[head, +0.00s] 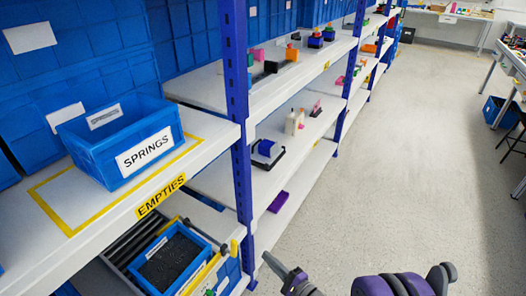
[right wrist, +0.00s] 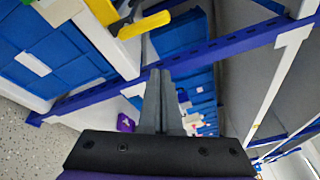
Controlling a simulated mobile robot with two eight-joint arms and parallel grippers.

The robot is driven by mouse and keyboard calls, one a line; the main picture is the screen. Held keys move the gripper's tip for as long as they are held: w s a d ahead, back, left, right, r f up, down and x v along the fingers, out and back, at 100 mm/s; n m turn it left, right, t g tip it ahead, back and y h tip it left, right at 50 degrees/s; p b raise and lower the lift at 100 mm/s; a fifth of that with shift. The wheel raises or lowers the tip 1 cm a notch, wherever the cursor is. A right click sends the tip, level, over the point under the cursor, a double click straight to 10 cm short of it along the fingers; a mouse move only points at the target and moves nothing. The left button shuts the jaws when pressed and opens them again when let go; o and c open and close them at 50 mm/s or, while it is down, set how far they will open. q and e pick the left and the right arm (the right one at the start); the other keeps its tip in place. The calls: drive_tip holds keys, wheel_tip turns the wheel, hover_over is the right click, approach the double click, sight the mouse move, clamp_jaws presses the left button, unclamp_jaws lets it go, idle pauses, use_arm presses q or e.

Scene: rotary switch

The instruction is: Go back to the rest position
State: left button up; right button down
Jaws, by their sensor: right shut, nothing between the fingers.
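My right gripper (head: 272,264) shows at the bottom of the head view, in front of the shelf's lower right corner. Its grey fingers (right wrist: 160,100) are together in the right wrist view, with nothing between them. Part of my purple and black arm shows to its right in the head view. A small yellow part (head: 234,248) sits at the lower shelf's edge, to the left of the gripper and apart from it. My left gripper is not in view.
A blue SPRINGS bin (head: 125,140) stands on the EMPTIES shelf (head: 205,135). A lower bin (head: 170,262) holds dark contents. A blue upright post (head: 236,100) rises near the gripper. Shelves with small parts run back along the left. The grey floor (head: 400,150) is clear.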

drive_tip(key=s+r+n+g+h, duration=0.35)
drive_tip(key=s+n+g, duration=0.25)
drive_tip(key=s+n, duration=0.25)
drive_tip(key=s+d+n+g+h, duration=0.3)
drive_tip(key=s+d+n+h, duration=0.4)
drive_tip(key=s+d, duration=0.75)
use_arm(q)
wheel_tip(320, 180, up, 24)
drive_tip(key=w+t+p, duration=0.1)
drive_tip(key=p, duration=2)
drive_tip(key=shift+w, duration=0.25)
use_arm(e)
wheel_tip(320, 180, up, 25)
drive_tip(key=shift+a+t, duration=0.2)
drive_tip(key=shift+t, duration=0.2)
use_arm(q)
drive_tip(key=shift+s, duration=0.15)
use_arm(e)
drive_tip(key=shift+s+f+h, duration=0.1)
drive_tip(key=shift+s+h, duration=0.05)
drive_tip(key=shift+h, duration=0.1)
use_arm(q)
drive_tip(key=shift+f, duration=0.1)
